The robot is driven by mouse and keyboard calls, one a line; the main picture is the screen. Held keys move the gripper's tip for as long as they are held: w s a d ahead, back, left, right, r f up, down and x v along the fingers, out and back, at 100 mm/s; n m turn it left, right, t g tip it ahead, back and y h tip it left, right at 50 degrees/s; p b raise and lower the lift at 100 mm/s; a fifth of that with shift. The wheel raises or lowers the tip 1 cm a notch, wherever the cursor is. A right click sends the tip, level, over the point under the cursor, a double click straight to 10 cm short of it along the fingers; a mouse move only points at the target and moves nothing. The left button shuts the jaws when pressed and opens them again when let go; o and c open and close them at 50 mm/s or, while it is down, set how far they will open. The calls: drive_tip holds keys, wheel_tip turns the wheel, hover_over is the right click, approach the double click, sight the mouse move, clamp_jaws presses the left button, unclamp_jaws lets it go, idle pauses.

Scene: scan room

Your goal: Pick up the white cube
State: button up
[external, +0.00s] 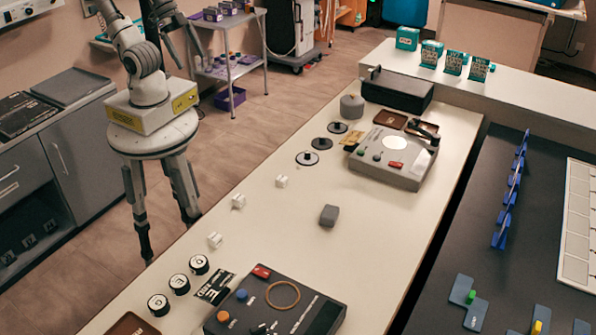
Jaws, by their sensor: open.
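Three small white cube-like pieces stand in a loose row on the long cream table: one farther back (282,181), one in the middle (238,201) and one nearer (215,240). They are too small to tell apart. My gripper (190,60) is at the upper left, raised above my base and well away from the white pieces. Its dark fingers are spread and nothing shows between them.
A grey block (329,215) sits right of the white pieces. A grey device (394,158) and black discs (307,158) lie farther back. The cream table (375,260) is bare around the grey block.

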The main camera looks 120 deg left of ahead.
drive_tip(key=c, duration=0.4)
drive_tip(key=shift+c, duration=0.2)
